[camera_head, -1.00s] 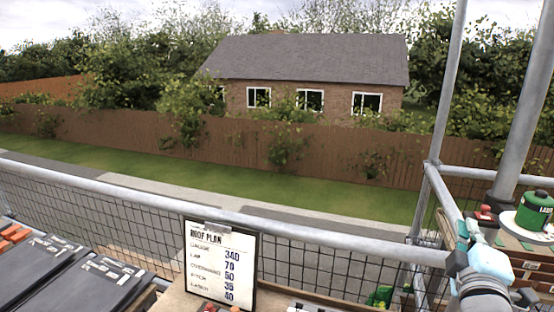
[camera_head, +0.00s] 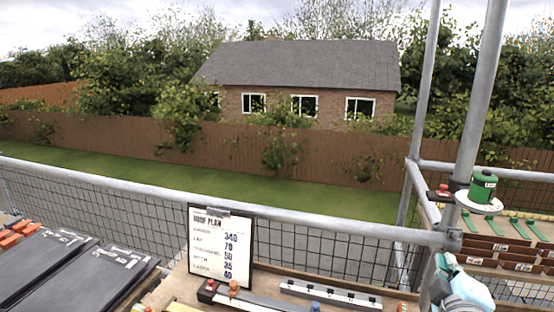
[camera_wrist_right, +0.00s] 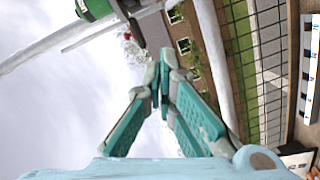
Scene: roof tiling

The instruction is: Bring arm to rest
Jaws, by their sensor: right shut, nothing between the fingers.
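My right gripper (camera_head: 441,264) is at the lower right of the head view, beside the scaffold post, partly cut off by the bottom edge. In the right wrist view its teal fingers (camera_wrist_right: 164,75) meet at the tips with nothing between them. My left gripper is not in view.
Scaffold rails (camera_head: 300,219) with mesh cross the front. A roof plan clipboard (camera_head: 219,245) stands on a wooden bench with small tools. Dark tiles (camera_head: 85,272) lie at left. A green canister (camera_head: 482,187) on a white disc and a tool rack (camera_head: 500,252) are at right.

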